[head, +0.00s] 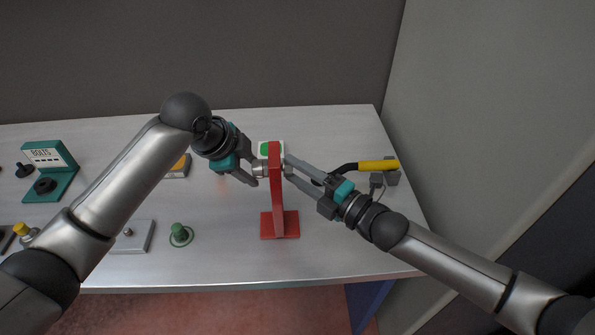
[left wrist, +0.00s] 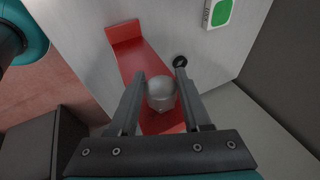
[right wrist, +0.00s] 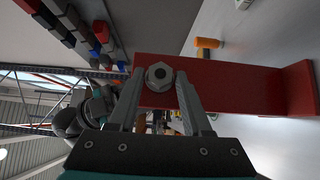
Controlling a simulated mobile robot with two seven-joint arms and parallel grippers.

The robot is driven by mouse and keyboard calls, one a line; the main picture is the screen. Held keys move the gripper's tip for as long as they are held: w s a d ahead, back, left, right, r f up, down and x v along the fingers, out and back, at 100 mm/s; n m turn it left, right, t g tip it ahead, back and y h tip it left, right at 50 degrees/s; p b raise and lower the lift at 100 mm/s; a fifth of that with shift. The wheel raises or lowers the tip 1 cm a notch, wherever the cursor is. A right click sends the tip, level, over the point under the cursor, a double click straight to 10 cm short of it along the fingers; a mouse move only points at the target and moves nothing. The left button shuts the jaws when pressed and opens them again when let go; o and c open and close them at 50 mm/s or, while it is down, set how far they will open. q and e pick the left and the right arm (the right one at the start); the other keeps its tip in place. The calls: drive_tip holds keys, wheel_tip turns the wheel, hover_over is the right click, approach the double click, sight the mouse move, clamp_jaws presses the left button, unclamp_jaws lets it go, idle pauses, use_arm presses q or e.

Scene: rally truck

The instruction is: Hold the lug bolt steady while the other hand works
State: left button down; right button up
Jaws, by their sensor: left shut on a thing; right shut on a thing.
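A red upright stand (head: 275,185) rises from the bench in the middle of the head view. The lug bolt shows as a silver rounded head (left wrist: 161,92) on the stand's left side. My left gripper (head: 260,171) is shut on this head, one finger on each side. On the opposite face, a hex nut or hex end (right wrist: 159,76) sits against the red upright in the right wrist view. My right gripper (head: 287,168) is shut on it from the right. The bolt's shank is hidden inside the stand.
A yellow-handled tool (head: 378,165) rests on a grey holder at right. A green-marked white block (head: 265,149) is behind the stand. A green knob (head: 180,235), grey plate (head: 133,237) and teal "BOLTS" holder (head: 48,170) are left. The bench front right of the stand is clear.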

clamp_jaws()
drive_tip(key=shift+a+r+m+g+h, duration=0.25)
drive_tip(key=shift+m+g+h, duration=0.2)
drive_tip(key=shift+m+g, duration=0.55)
drive_tip(key=shift+a+r+m+g+h, duration=0.15)
drive_tip(key=shift+m+g+h, duration=0.25)
drive_tip(key=shift+m+g, duration=0.6)
drive_tip(key=shift+a+r+m+g+h, duration=0.15)
drive_tip(key=shift+r+m+g+h, duration=0.3)
drive_tip(key=shift+g, duration=0.95)
drive_tip(key=shift+f+m, duration=0.25)
drive_tip(key=shift+m, duration=0.1)
drive_tip(key=shift+w+d+g+h, duration=0.15)
drive_tip(key=shift+d+g+h, duration=0.15)
